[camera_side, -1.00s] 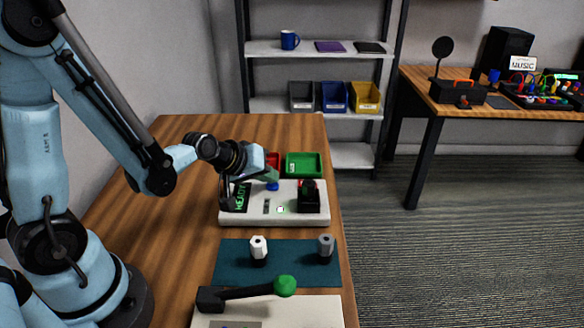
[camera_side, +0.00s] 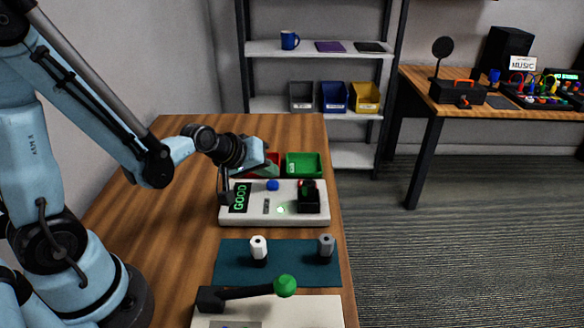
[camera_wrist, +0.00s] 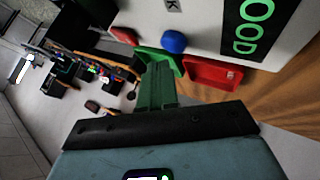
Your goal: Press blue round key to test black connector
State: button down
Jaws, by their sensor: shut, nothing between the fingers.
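A white tester box (camera_side: 250,217) stands on the wooden table, its black display (camera_side: 240,197) reading GOOD in green. The blue round key (camera_side: 272,185) is on its far part and also shows in the wrist view (camera_wrist: 173,42). A black connector (camera_side: 309,200) sits at the box's right end, and a small green light (camera_side: 281,210) is lit beside it. My gripper (camera_side: 268,171) is shut and empty, a little above and behind the blue key, apart from it. Its green fingers show in the wrist view (camera_wrist: 156,88).
A red bin (camera_side: 272,159) and a green bin (camera_side: 304,165) stand behind the tester. In front, a teal mat (camera_side: 290,262) carries a white connector (camera_side: 258,248) and a grey connector (camera_side: 325,246). A green-knobbed lever (camera_side: 285,286) is nearest the camera. Bare table lies left.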

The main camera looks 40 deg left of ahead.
jog(key=shift+r, duration=2.5)
jog(key=m+g, duration=0.2)
jog(key=m, duration=0.6)
send_near(268, 185)
jog(key=s+d+r, duration=0.3)
jog(key=s+r, duration=0.1)
jog(key=shift+s+d+r, duration=0.2)
jog(key=shift+r, duration=0.15)
